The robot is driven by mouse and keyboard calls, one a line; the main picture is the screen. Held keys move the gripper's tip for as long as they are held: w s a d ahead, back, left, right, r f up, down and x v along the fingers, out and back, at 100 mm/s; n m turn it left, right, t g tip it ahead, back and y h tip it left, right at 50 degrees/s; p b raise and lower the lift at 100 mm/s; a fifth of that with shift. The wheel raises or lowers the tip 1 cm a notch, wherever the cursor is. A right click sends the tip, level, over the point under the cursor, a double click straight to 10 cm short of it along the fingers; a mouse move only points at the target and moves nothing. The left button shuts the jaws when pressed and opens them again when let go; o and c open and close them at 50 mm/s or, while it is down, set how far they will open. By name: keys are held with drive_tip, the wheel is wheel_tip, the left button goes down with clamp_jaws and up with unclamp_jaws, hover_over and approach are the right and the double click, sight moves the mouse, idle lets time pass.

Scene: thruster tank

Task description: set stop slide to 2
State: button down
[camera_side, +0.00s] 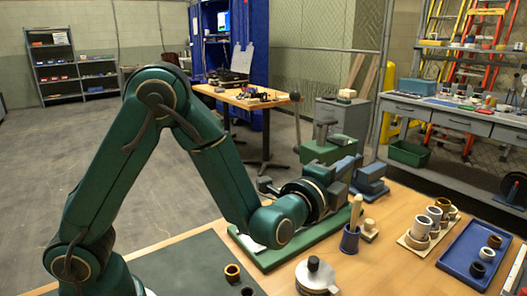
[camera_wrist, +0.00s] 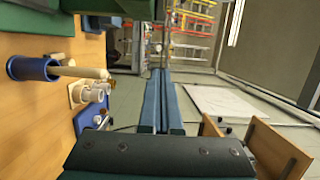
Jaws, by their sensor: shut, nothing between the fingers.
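I cannot make out the stop slide or its marks in either view. A long green base (camera_side: 322,245) lies on the wooden table, and my forearm and wrist hide much of what stands on it. A green edge also shows at the top left of the wrist view (camera_wrist: 35,20). My gripper (camera_wrist: 161,74) has its two long blue-grey fingers side by side, shut and empty, pointing away above the table's edge.
A blue cup (camera_side: 349,241) with a wooden stick stands close to the gripper. A pale board (camera_side: 412,244) with upright cups and a blue tray (camera_side: 455,263) with dark rings lie right. A metal lidded pot (camera_side: 315,277) and a dark mat (camera_side: 185,268) are in front.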

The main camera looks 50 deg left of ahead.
sight(344, 141)
drive_tip(key=w+a, duration=0.6)
drive_tip(key=w, duration=0.3)
drive_tip(key=shift+w+a, duration=0.15)
drive_tip(key=shift+w, duration=0.05)
idle(0.4)
drive_tip(key=shift+a, duration=0.95)
drive_tip(key=shift+d, duration=0.2)
